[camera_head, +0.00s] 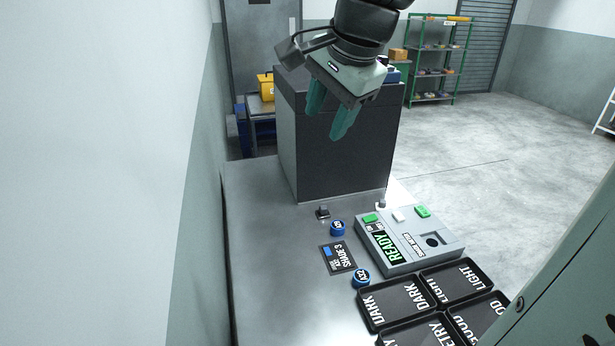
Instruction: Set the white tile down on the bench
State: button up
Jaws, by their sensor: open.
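My gripper (331,120) is open above the bench, in front of the tall dark cabinet, with its two teal fingers pointing down and nothing visible between them. The bench (265,240) is a grey metal top. A small white square piece (398,215), which looks like the white tile, is at the back part of the grey reader box (408,240), between two green pieces. I cannot tell whether it lies loose there or is part of the box. The reader's screen shows READY. My gripper is well above and to the left of it, apart from it.
Two blue round pieces (337,228) (361,278) and a dark SHADE 3 card (338,257) lie left of the reader. Black labelled trays (362,303) fill the front right. A dark cabinet (345,150) stands at the back. The bench's left side is clear, beside a wall.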

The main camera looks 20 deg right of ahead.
jog(key=s+a+f+n, duration=0.1)
jog(key=s+a+n, duration=0.1)
jog(key=s+n, duration=0.4)
jog(key=s+a+f+n+h, duration=0.1)
jog(key=s+a+n, duration=0.2)
jog(key=s+n, duration=0.4)
jog(key=s, duration=0.4)
jog(key=shift+s+a+t, duration=0.2)
jog(key=shift+s+t, duration=0.05)
jog(key=shift+t, duration=0.05)
